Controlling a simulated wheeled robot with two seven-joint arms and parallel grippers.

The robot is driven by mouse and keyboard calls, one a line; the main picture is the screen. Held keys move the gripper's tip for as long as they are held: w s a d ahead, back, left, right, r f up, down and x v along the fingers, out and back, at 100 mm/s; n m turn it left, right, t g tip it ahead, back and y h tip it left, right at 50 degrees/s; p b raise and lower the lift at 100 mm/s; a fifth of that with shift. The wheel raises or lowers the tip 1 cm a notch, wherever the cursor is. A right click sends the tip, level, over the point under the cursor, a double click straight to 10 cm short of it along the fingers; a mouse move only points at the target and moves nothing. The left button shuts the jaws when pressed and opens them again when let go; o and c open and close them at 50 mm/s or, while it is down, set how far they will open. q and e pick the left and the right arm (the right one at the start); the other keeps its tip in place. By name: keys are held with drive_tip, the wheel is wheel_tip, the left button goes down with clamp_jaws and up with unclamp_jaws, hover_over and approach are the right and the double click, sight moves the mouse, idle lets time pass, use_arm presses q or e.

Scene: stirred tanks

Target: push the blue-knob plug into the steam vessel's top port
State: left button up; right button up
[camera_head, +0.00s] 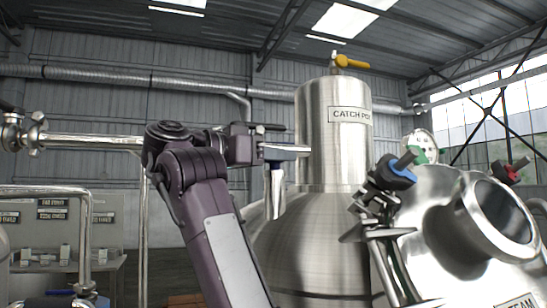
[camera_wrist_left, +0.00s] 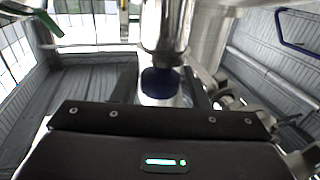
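My left gripper (camera_head: 287,151) is level, in front of the steel catch pot. In the left wrist view, its fingers (camera_wrist_left: 162,88) stand on both sides of a blue knob (camera_wrist_left: 158,82) and appear shut on it. A steel cylinder (camera_wrist_left: 165,30) adjoins the knob; in the head view a short steel body (camera_head: 275,188) hangs under the fingertips. The steam vessel (camera_head: 440,250) is at the lower right, its label partly cut off. A wide, open steel nozzle (camera_head: 500,218) juts from it; I cannot tell whether this is the top port. My right gripper is not identifiable.
The catch pot (camera_head: 312,240) stands close behind my left gripper, with a yellow-handled valve (camera_head: 350,62) on top. A gauge (camera_head: 421,146) and a red-handled fitting (camera_head: 510,171) are farther right.

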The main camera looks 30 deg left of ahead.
use_arm(q)
drive_tip(key=o, duration=0.3)
drive_tip(key=shift+o, duration=0.2)
drive_tip(key=shift+s, duration=0.1)
drive_tip(key=b+v, duration=0.5)
drive_tip(key=v, duration=0.2)
drive_tip(key=shift+s+a, duration=0.2)
drive_tip(key=shift+s, duration=0.05)
